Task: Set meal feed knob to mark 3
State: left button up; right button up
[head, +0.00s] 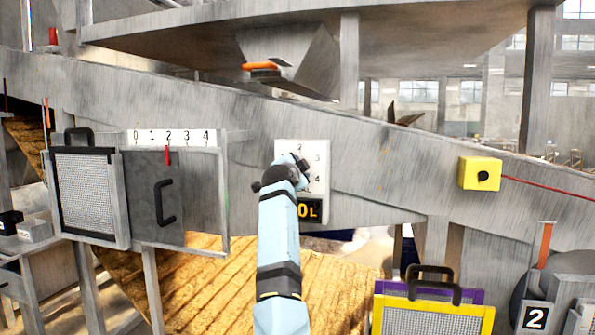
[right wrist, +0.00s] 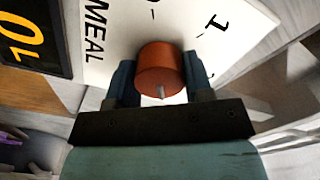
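The meal feed knob (right wrist: 160,66) is a short orange-brown cylinder with a small grey pin on its face, in the right wrist view. It sits on a white dial plate (right wrist: 110,20) lettered MEAL, with a 1 and tick marks visible. My right gripper (right wrist: 160,78) has one finger on each side of the knob, apparently touching it. Which mark the knob points to is hidden. My left gripper is in neither view.
At left are a 0-to-4 scale (head: 172,137) with a red pointer (head: 167,155) and a mesh panel (head: 88,190).

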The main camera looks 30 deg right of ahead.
jog(key=o, duration=0.4)
jog(key=shift+a, duration=0.1)
jog(key=b+v, duration=0.1)
jog(key=v, duration=1.2)
jog(key=shift+s+a, duration=0.2)
jog(key=shift+s, duration=0.1)
jog(key=shift+f, duration=0.1)
